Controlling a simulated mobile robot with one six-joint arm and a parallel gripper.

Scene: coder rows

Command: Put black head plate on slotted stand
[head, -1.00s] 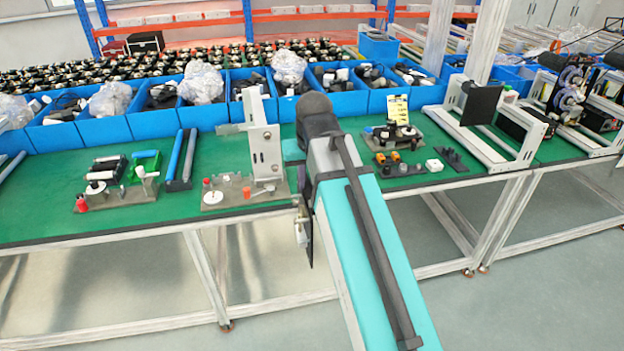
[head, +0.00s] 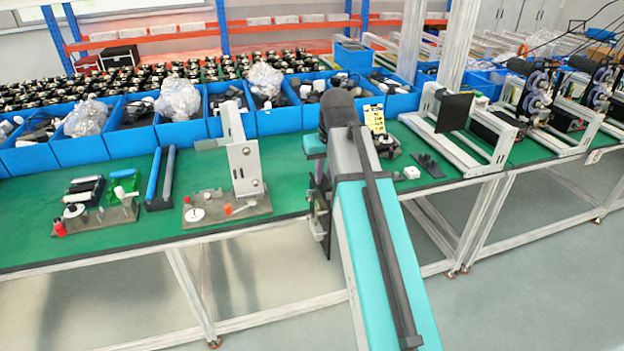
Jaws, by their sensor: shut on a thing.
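My gripper (head: 319,209) shows only in part at the left side of my teal arm, just in front of the table's front edge. It is shut on a thin dark plate, the black head plate (head: 328,243), which hangs upright with its lower end below the table top. My arm hides much of the grip and the plate. A low dark slotted stand (head: 430,165) lies on the green table top, to the right of my arm. It stands apart from the gripper, and nothing is seen in it.
A white frame with a black panel (head: 454,112) stands right of the slotted stand. A grey upright fixture (head: 245,168) stands left of my arm. Blue bins (head: 182,132) line the back of the green table (head: 290,190).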

